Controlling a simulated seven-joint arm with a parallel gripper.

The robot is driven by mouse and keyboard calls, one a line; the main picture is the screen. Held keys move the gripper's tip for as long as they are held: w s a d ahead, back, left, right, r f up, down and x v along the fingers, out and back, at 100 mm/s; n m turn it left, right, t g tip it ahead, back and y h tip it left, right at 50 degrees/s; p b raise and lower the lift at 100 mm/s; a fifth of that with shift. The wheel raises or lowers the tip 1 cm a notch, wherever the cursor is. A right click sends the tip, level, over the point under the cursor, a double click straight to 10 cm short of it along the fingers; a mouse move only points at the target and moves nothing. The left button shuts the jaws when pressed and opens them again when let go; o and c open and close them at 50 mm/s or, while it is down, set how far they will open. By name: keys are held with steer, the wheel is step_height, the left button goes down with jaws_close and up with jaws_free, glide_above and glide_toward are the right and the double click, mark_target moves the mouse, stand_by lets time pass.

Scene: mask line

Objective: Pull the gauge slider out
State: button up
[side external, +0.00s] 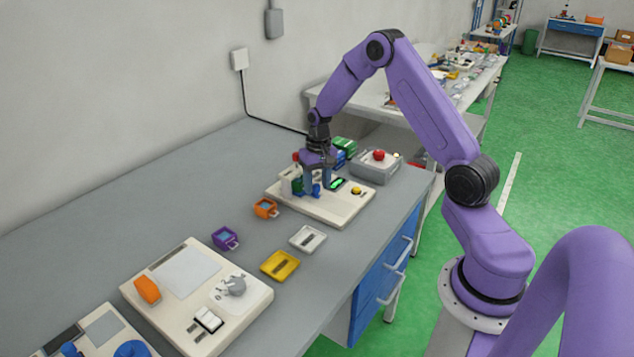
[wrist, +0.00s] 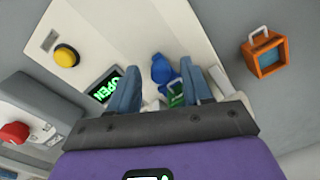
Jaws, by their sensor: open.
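A cream panel (side external: 333,212) lies on the grey bench. In the wrist view a blue rounded knob (wrist: 160,68) shows on the panel, beside a small green part (wrist: 175,92); I cannot tell for sure which is the gauge slider. The blue knob also shows in the side view (side external: 316,191). My gripper (side external: 315,180) points down over the panel. In the wrist view its two blue fingers (wrist: 159,78) are spread, with the blue knob and green part between them in the picture. Contact with either cannot be told. The lower parts are hidden behind the jaws.
The panel carries a lit green display (wrist: 104,86) reading OPEN and a yellow button (wrist: 67,56). A grey box with a red button (side external: 379,155) stands behind it. An orange handled box (side external: 265,208) lies left of the panel, with purple, white and yellow items farther left.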

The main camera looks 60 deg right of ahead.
jaws_close()
steer(key=s, duration=1.1)
steer(key=shift+s, duration=0.25)
jaws_free()
steer(key=shift+s, duration=0.1)
steer(key=shift+r, duration=0.1)
step_height(320, 180, up, 17)
steer(key=shift+d+r, duration=0.15)
steer(key=shift+d, duration=0.15)
